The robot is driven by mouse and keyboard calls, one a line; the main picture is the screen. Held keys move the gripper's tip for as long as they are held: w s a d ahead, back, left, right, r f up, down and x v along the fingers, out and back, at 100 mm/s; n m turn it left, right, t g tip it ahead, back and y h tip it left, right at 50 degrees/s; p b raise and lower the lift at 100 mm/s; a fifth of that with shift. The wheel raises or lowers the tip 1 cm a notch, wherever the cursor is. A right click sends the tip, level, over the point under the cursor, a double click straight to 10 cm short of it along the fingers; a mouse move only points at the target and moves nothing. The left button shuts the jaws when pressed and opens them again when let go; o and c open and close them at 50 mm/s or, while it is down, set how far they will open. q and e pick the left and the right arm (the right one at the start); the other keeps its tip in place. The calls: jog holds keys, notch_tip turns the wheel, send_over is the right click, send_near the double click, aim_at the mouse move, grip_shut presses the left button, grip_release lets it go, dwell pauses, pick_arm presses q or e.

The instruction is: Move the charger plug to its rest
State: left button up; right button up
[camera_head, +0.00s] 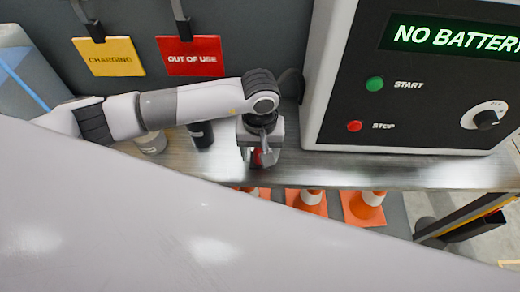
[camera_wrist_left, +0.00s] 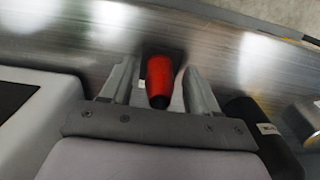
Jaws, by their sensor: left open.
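The charger plug is a red, rounded body with a dark end. In the left wrist view the plug (camera_wrist_left: 159,78) lies between the two fingers of my left gripper (camera_wrist_left: 161,68), with a gap visible on each side. In the head view my left gripper (camera_head: 262,160) points down over the metal shelf, and only a bit of red (camera_head: 257,158) shows between its fingers. The gripper is open. The charger cabinet (camera_head: 338,110) stands to its right, its display reading "NO BATTERY". I cannot make out the plug's rest. My right gripper is not in view.
The metal shelf (camera_head: 420,172) is bare in front of the cabinet. A black cylinder (camera_head: 202,134) and a light can (camera_head: 151,143) stand left of the gripper. Orange cones (camera_head: 368,205) stand below. Yellow and red signs hang behind. A large pale shape hides the lower head view.

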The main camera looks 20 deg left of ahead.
pick_arm(q)
jog(key=shift+r, duration=0.1)
notch_tip(320, 180, up, 7)
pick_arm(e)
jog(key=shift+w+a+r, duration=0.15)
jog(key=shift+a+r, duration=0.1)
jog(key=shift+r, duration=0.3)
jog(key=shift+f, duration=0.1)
